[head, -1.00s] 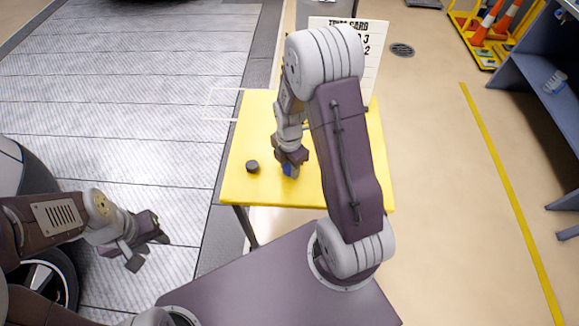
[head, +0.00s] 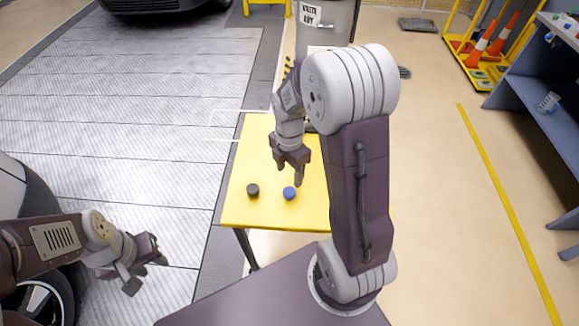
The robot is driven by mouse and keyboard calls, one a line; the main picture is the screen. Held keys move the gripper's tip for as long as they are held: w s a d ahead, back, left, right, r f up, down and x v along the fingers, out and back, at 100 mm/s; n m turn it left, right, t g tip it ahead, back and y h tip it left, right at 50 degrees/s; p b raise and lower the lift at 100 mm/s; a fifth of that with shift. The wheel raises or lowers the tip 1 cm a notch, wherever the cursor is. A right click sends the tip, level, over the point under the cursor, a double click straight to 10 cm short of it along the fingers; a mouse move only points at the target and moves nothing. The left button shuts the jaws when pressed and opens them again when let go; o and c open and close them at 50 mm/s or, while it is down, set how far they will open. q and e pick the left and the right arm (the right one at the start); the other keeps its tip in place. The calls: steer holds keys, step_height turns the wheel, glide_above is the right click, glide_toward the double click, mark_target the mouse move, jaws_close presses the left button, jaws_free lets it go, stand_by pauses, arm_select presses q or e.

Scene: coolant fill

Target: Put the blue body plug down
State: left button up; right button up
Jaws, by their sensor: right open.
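The blue body plug (head: 290,193) sits on the yellow table (head: 250,215) near its front edge. My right gripper (head: 290,180) is open and empty, a little above and behind the plug, with its fingers pointing down. It looks apart from the plug. A dark round cap (head: 253,190) lies on the table to the left of the plug. My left gripper (head: 148,268) is out to the left, beside the car and away from the table. Whether its fingers are open is unclear.
My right arm hides the right and back of the table. A car wheel (head: 40,305) and body are at lower left. A grey waste bin (head: 326,25) stands behind the table. A blue shelf (head: 545,100) is at far right. The yellow tabletop around the plug is mostly clear.

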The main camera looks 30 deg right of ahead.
steer(key=s+a+m, duration=0.2)
steer(key=s+m, duration=0.2)
steer(key=m, duration=0.6)
steer(key=s+a+m+t, duration=0.1)
steer(key=s+a+m, duration=0.2)
steer(key=m, duration=0.8)
steer(key=shift+s+r, duration=0.3)
steer(key=shift+s, duration=0.5)
